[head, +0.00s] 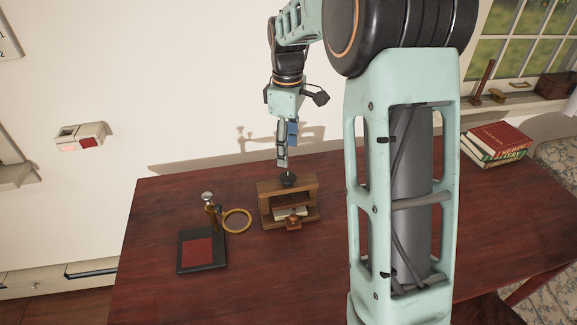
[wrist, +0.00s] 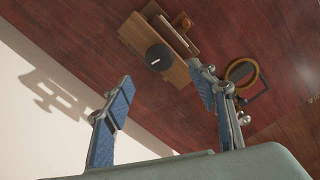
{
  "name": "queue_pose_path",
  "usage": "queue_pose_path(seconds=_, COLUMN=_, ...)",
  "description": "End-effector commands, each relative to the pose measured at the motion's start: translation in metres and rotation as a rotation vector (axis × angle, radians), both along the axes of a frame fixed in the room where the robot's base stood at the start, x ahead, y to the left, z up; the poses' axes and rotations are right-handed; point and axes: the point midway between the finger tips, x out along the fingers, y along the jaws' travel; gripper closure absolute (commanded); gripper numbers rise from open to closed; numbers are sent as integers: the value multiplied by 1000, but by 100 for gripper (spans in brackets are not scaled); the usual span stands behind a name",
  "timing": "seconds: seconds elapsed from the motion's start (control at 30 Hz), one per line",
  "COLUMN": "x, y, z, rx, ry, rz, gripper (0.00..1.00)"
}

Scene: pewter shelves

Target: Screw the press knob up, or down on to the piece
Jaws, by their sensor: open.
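The wooden press (head: 264,210) stands on the dark red table as an open frame. Its black round knob (head: 288,180) sits above the top beam on a screw. A pale flat piece (head: 290,212) lies inside the frame, partly hidden by a small brown part at the front. My gripper (head: 284,164) hangs above the knob, pointing down. In the wrist view the gripper (wrist: 160,74) is open and empty. The knob (wrist: 159,57), a black disc with a white mark, shows beyond and between the fingertips, apart from them. The press (wrist: 133,36) shows around it.
Left of the press are a tan ring (head: 237,229), a small upright stand (head: 210,208) and a black pad with a red panel (head: 197,251). Several books (head: 496,140) lie at the far right. A white wall is close behind; the table front is fairly clear.

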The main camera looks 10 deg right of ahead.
Motion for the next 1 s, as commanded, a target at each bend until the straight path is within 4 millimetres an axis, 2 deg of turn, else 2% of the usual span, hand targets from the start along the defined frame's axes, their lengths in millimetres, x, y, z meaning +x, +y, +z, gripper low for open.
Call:
queue_pose_path(seconds=0.03, x=-1, y=0, z=-13, rx=0, ry=4, rz=0, gripper=48)
queue_pose_path(seconds=0.2, x=-1, y=0, z=-45, rx=0, ry=4, rz=-1, gripper=48)
queue_pose_path(seconds=0.4, x=0, y=0, z=-71, rx=0, ry=1, rz=-1, gripper=48)
queue_pose_path(seconds=0.57, x=0, y=0, z=-79, rx=1, ry=0, rz=-1, gripper=48)
queue_pose_path(seconds=0.8, x=0, y=0, z=-80, rx=0, ry=-1, rz=-2, gripper=48)
queue_pose_path(seconds=0.83, x=0, y=0, z=-80, rx=0, ry=-1, rz=-2, gripper=49)
queue_pose_path(seconds=1.0, x=0, y=0, z=-80, rx=0, ry=-1, rz=-2, gripper=68)
